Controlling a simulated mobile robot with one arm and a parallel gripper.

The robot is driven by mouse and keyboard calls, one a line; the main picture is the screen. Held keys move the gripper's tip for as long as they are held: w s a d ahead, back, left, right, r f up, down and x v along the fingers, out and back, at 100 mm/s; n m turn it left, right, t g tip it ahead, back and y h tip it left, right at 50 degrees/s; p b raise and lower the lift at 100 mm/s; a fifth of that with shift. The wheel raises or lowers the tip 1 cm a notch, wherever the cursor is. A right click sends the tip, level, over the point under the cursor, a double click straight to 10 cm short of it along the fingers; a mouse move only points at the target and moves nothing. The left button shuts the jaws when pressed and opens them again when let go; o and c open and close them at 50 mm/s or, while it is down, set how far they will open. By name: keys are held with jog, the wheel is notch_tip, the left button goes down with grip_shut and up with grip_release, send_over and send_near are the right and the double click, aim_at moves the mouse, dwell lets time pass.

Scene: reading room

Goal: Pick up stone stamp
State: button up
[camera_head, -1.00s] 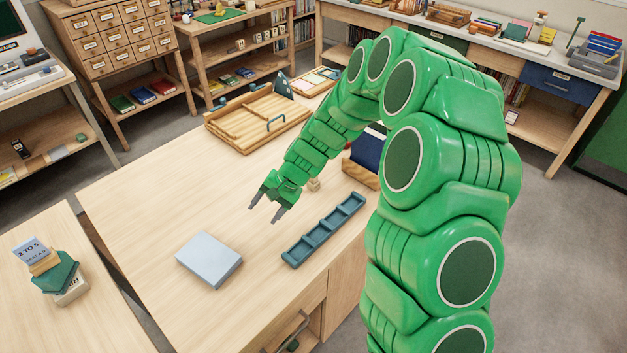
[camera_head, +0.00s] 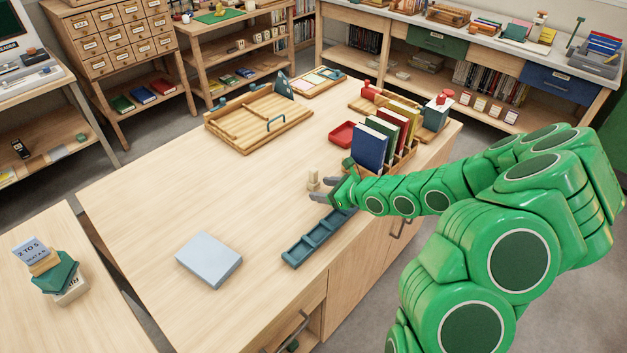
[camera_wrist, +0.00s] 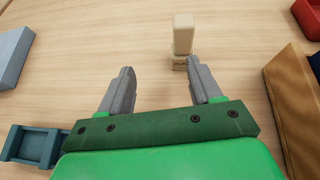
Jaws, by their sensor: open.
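The stone stamp (camera_head: 313,180) is a small cream block, narrower on top, standing upright on the wooden table (camera_head: 150,190). In the wrist view the stamp (camera_wrist: 183,35) stands ahead of my gripper, nearer the right fingertip, with some marking on its lower part. My gripper (camera_head: 320,190) is low over the table beside the stamp and points to the left in the head view. In the wrist view my gripper (camera_wrist: 160,72) is open, with nothing between its fingers. The right finger overlaps the stamp's lower edge in that view; I cannot tell if they touch.
A blue-green compartment tray (camera_head: 312,243) lies just below my gripper. A wooden rack with upright books (camera_head: 369,146) and a red tray (camera_head: 342,134) stand behind. A grey-blue box (camera_head: 209,260) lies front left. The table's left middle is clear.

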aim_at(316, 180)
jog(key=shift+w+d+m+t, duration=0.7)
jog(key=shift+d+m+t, duration=0.15)
jog(key=shift+d, duration=0.2)
jog(key=shift+x, duration=3.8)
jog(key=shift+r, duration=0.15)
jog(key=c, duration=1.1)
jog(key=shift+r, duration=0.1)
jog(key=shift+c, duration=0.2)
